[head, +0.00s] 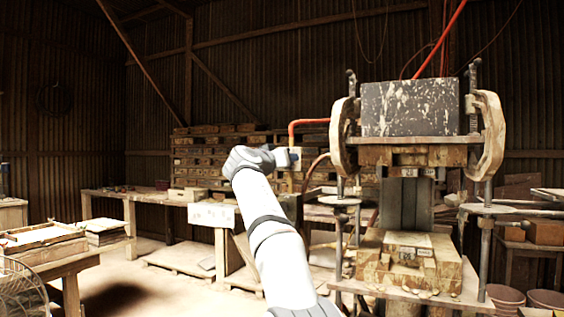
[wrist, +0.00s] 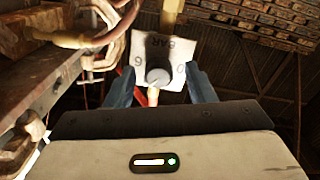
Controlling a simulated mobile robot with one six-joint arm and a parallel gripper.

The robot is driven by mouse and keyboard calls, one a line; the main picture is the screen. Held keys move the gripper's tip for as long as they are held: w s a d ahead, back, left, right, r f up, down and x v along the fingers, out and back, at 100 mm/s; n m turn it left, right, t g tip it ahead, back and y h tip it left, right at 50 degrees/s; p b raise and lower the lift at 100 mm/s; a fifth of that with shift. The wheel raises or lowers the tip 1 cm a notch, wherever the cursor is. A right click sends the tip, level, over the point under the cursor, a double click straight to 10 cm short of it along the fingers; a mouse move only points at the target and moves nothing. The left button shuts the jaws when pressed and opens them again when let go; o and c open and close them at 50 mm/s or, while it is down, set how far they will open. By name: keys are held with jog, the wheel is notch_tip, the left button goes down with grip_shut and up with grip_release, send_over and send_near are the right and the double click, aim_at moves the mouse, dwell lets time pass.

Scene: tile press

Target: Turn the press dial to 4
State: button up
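The lettering is upside down. The dial's setting is too small to read. My gripper (wrist: 160,88) is open, its two blue fingers apart on either side of the knob, with gaps to it. I cannot tell how deep the fingers reach. In the head view my gripper (head: 288,157) is up beside the press (head: 424,107), left of it, and the dial's face cannot be made out there.
An orange hose (head: 305,122) runs just above my gripper toward the press. A wooden bench (head: 130,198) and stacked wooden pieces (head: 210,150) stand behind. A table (head: 70,262) with trays is at the left. The floor between is mostly clear.

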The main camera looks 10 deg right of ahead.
jog(key=b+v, duration=0.4)
jog(key=v, duration=0.3)
jog(key=shift+s+a, duration=0.25)
jog(key=shift+s, duration=0.1)
jog(key=s+d+f+n+g+y+p, duration=0.2)
jog(key=s+d+f+g+y+p, duration=0.15)
jog(key=s+f, duration=0.4)
jog(key=s+d+f+n+g+y+p, duration=0.25)
jog(key=s+f+p, duration=0.25)
jog(key=s+f, duration=0.3)
jog(key=s+f+g+y+p, duration=0.2)
jog(key=s+f+g+p, duration=0.1)
jog(key=s+f, duration=0.7)
jog(key=s+a+f+g+y+p, duration=0.1)
jog(key=s+f+g+y+p, duration=0.1)
jog(key=s+f, duration=0.8)
jog(key=s+g+p, duration=0.1)
jog(key=s, duration=0.6)
jog(key=shift+f+y, duration=0.25)
jog(key=shift+y, duration=0.05)
